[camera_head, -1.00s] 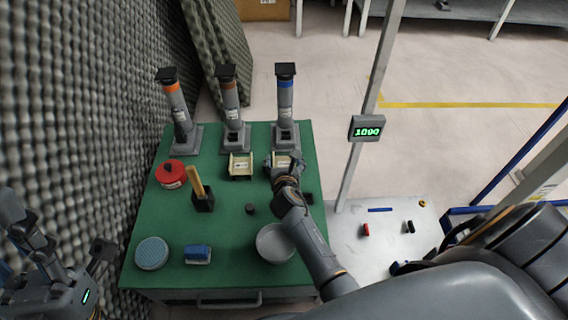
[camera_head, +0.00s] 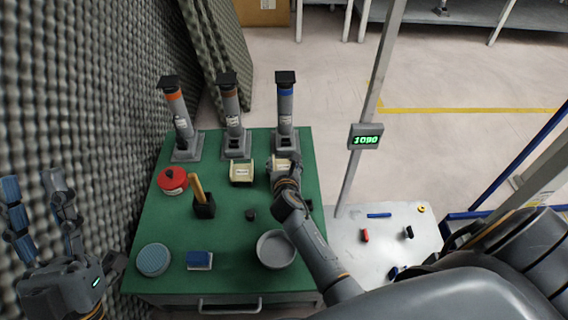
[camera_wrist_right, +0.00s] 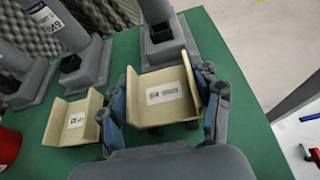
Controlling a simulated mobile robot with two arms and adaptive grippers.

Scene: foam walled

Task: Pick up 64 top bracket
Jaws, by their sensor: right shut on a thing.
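A beige open bracket with a white label (camera_wrist_right: 168,92) sits between the two fingers of my right gripper (camera_wrist_right: 163,103) in the right wrist view. My right gripper is shut on its sides. In the head view this bracket (camera_head: 281,163) is partly hidden by the gripper and stands in front of the blue-banded column. A second beige labelled bracket (camera_head: 241,172) is to its left, and it also shows in the right wrist view (camera_wrist_right: 73,120). The label print is too small to read surely. My left gripper (camera_head: 36,185) is open and empty at the far left, off the table.
Three grey columns with orange (camera_head: 175,97), brown (camera_head: 229,92) and blue (camera_head: 285,91) bands line the green table's (camera_head: 225,222) back. A post with a display (camera_head: 366,136) rises at right.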

